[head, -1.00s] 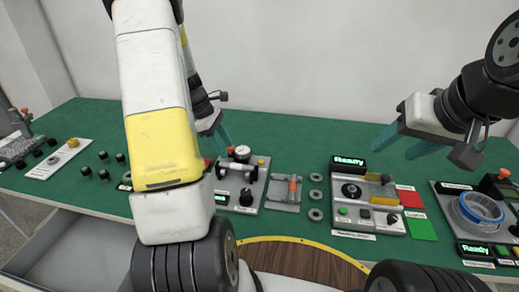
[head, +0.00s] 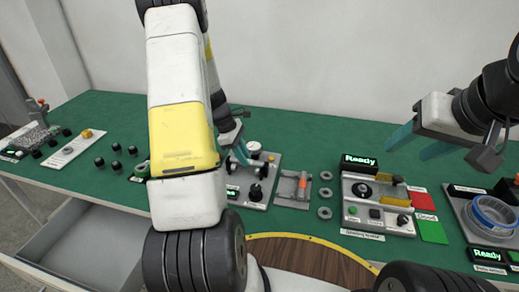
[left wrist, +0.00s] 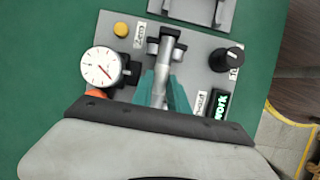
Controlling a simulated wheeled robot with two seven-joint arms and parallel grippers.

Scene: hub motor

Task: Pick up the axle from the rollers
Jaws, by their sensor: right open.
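The silver axle (left wrist: 165,55) lies across the rollers (left wrist: 178,50) of a grey gauge station (left wrist: 198,70). The station also shows in the head view (head: 262,185), partly hidden by my left arm. My left gripper (left wrist: 162,76) has its teal fingers on either side of the axle's near part in the left wrist view. Its fingers look open; contact with the axle cannot be made out. A round dial gauge (left wrist: 102,67) stands left of the axle. My right gripper (head: 408,143) is open and empty above the table at the right.
A black knob (left wrist: 228,59) and a lit display (left wrist: 218,104) sit on the station's right side. A grey holder with an orange-handled tool (head: 303,184) and several rings (head: 325,192) stand to its right. A panel reading "Ready" (head: 360,162) is further right.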

